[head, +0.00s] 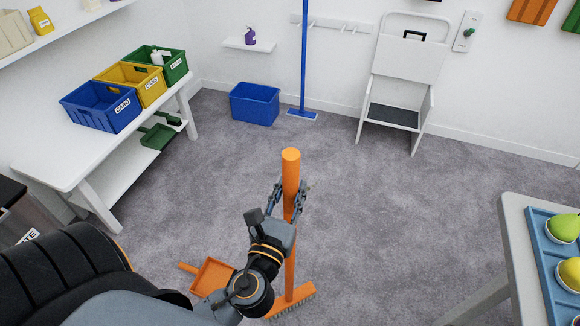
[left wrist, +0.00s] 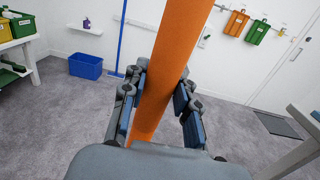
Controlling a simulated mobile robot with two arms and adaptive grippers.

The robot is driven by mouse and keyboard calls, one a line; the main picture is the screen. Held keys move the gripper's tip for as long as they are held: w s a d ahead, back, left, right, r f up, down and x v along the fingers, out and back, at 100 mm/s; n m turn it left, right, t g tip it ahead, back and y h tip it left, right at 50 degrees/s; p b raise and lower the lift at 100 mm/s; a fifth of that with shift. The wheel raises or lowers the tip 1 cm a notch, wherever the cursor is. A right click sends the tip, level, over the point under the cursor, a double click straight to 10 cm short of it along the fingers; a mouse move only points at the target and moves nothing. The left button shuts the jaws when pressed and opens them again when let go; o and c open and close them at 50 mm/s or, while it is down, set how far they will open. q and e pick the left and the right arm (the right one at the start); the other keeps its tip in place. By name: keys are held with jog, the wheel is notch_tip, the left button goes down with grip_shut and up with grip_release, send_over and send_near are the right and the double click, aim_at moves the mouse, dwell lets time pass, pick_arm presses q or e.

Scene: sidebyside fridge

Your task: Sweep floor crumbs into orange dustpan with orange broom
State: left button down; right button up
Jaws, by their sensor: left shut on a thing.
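The orange broom (head: 291,172) stands nearly upright in the head view, its bristled head (head: 292,300) low at the floor. My left gripper (head: 291,193) is shut on the broom's handle, which also fills the middle of the left wrist view (left wrist: 172,65). The orange dustpan (head: 213,276) lies on the floor just left of the broom head, partly hidden by my left arm. I cannot make out any crumbs on the grey carpet. My right gripper is not in view.
A white table (head: 60,160) with blue, yellow and green bins stands at left. A blue bin (head: 254,104), a blue broom (head: 304,60) and a folding step stool (head: 400,90) are at the back wall. A table (head: 512,235) edges in at right. The middle floor is clear.

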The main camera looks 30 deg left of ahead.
pick_arm(q)
jog(key=w+a+n+y, duration=0.1)
jog(key=w+a+g+y+p, duration=0.1)
jog(key=w+a+n+y, duration=0.1)
jog(key=shift+a+r+n+g, duration=0.3)
jog(key=shift+a+g, duration=0.1)
jog(key=shift+p, duration=0.35)
jog(key=shift+f+b, duration=1.65)
jog(key=shift+f, duration=0.8)
